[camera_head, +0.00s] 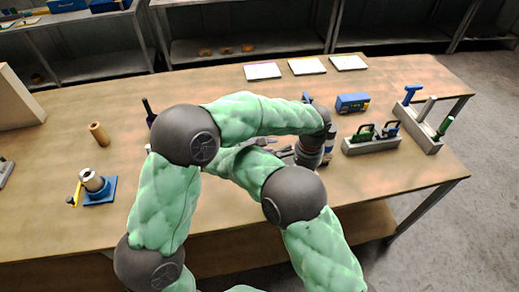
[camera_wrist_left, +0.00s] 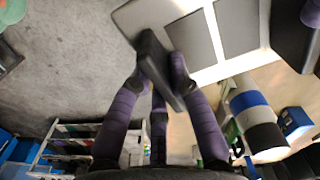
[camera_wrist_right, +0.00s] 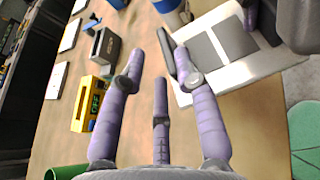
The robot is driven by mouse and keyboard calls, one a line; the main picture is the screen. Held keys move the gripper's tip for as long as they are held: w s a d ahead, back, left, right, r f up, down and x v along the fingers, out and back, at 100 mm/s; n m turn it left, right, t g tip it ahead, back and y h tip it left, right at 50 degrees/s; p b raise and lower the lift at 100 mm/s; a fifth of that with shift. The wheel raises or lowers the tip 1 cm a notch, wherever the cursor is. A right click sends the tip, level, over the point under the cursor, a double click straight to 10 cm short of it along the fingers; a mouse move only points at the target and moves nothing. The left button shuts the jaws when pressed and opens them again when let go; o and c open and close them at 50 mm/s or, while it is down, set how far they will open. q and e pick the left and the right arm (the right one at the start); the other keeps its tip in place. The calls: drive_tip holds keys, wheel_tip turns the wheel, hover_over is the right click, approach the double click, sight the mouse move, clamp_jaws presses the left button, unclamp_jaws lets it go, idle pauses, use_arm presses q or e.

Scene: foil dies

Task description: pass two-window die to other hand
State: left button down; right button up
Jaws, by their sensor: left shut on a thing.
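The two-window die is a pale plate with two grey panels, in the left wrist view (camera_wrist_left: 262,20) and the right wrist view (camera_wrist_right: 240,76). A dark bar (camera_wrist_left: 160,68) at the plate is between my left gripper's fingertips (camera_wrist_left: 160,75), which are shut on it. In the head view my left gripper (camera_head: 308,155) points down over the table middle, and the die is mostly hidden by my arms. My right gripper (camera_head: 275,147) reaches in beside it; in the right wrist view its fingers (camera_wrist_right: 158,72) stand apart, with the die at the right finger. Contact there is unclear.
A grey rack (camera_head: 372,146) with green and blue handled tools and a longer grey stand (camera_head: 418,130) are at right. A blue box (camera_head: 352,102) is behind. A blue-based fixture (camera_head: 100,197) and brown cylinder (camera_head: 99,134) are at left. The table's front left is clear.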

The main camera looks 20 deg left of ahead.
sight(288, 145)
drive_tip(key=shift+x, duration=2.8)
clamp_jaws()
use_arm(q)
drive_tip(key=c, duration=1.1)
unclamp_jaws()
use_arm(e)
drive_tip(key=shift+r, duration=0.1)
use_arm(q)
drive_tip(key=shift+r, duration=0.1)
wheel_tip(288, 145, up, 12)
drive_tip(key=shift+f, duration=0.1)
